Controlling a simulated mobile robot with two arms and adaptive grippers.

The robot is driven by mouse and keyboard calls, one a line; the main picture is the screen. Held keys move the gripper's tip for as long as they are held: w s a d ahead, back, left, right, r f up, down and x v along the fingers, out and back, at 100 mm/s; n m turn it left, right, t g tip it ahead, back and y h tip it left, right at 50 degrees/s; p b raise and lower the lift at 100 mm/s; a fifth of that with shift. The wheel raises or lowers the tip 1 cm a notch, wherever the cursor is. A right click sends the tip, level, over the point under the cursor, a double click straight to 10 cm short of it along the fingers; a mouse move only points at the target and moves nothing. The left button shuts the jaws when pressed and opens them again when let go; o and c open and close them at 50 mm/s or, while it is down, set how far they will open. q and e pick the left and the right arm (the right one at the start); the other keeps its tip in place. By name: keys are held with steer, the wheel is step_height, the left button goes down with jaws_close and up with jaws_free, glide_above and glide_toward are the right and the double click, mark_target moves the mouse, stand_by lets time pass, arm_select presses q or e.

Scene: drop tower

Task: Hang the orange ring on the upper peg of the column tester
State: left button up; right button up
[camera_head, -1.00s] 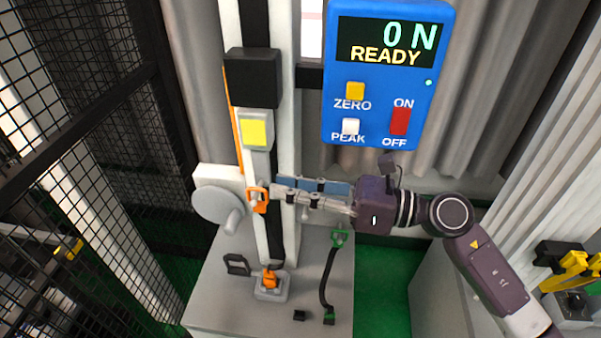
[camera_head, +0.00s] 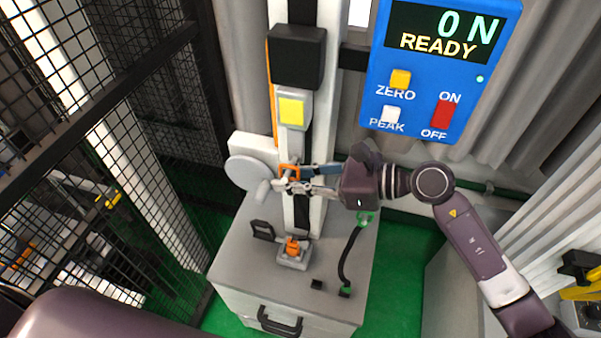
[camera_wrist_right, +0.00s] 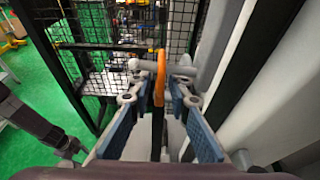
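The orange ring (camera_head: 289,171) is at the front of the column tester (camera_head: 310,120), below the grey block with a yellow label (camera_head: 292,110). In the right wrist view the ring (camera_wrist_right: 160,77) stands nearly edge-on between the fingertips of my right gripper (camera_wrist_right: 158,88). A gap shows on each side of it, so the gripper looks open around the ring. In the head view my right gripper (camera_head: 302,180) reaches in from the right. The upper peg cannot be made out, nor whether the ring sits on it. My left gripper is out of view.
A grey handwheel (camera_head: 245,171) is close left of the ring. An orange part in a grey fixture (camera_head: 292,260) sits below on the grey cabinet (camera_head: 235,265). A green-ended black cable (camera_head: 347,258) lies right. A mesh fence (camera_head: 95,100) stands left. The blue display (camera_head: 440,70) reads 0 N, READY.

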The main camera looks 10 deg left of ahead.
jaws_close()
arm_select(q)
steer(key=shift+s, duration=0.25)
arm_select(e)
steer(key=shift+c, duration=2)
jaws_free()
steer(key=shift+w+r, duration=0.1)
steer(key=shift+r, duration=0.35)
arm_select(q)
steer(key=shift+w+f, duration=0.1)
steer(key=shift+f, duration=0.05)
arm_select(e)
steer(key=shift+r, duration=0.15)
